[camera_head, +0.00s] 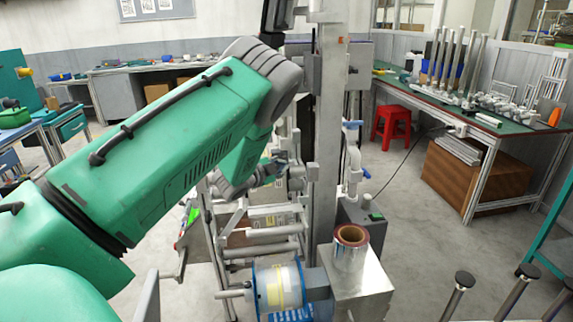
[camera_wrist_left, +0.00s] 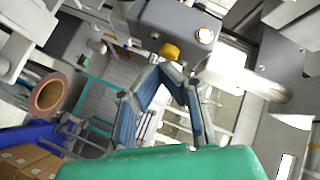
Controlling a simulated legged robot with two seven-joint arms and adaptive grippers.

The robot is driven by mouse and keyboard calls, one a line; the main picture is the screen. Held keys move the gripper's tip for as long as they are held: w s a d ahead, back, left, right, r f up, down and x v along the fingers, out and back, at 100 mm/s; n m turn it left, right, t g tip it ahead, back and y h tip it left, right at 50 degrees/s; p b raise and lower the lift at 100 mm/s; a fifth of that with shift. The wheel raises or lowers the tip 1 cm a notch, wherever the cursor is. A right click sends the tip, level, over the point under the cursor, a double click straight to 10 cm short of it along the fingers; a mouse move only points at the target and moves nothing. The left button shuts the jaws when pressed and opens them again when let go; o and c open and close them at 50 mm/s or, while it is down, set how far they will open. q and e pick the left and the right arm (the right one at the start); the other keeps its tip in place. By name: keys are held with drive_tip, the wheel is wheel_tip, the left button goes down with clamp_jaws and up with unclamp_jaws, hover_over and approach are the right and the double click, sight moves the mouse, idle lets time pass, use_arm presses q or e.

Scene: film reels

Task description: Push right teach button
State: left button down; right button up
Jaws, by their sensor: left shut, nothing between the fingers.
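A grey control box (camera_wrist_left: 165,18) is at the top of the left wrist view. It carries a round lit button (camera_wrist_left: 205,35) with an orange rim and a small light (camera_wrist_left: 155,36). I cannot tell which part is the right teach button. My left gripper (camera_wrist_left: 167,64) is shut and empty, its fingertips together just below the box. A yellow knob-like part (camera_wrist_left: 170,50) shows right at the fingertips; I cannot tell whether they touch it. In the head view my left gripper (camera_head: 278,166) is small and partly hidden beside the machine. My right gripper is not in view.
A metal upright (camera_head: 327,120) stands close to the right of my left gripper. A brown reel core (camera_head: 350,236) sits on a metal block, with a blue-flanged roller (camera_head: 278,287) beside it. A red stool (camera_head: 391,126) and a loaded workbench (camera_head: 480,118) stand further back.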

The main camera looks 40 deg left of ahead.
use_arm(q)
drive_tip(key=shift+a, duration=0.1)
drive_tip(key=shift+a, duration=0.2)
drive_tip(key=shift+s+d+f, duration=0.1)
drive_tip(key=shift+s+d, duration=0.5)
drive_tip(key=shift+s+d+p, duration=0.45)
drive_tip(key=shift+s+d, duration=0.35)
drive_tip(key=shift+d, duration=0.2)
drive_tip(key=shift+s+d+p, duration=0.45)
drive_tip(key=shift+s+d, duration=0.3)
drive_tip(key=shift+d, duration=0.2)
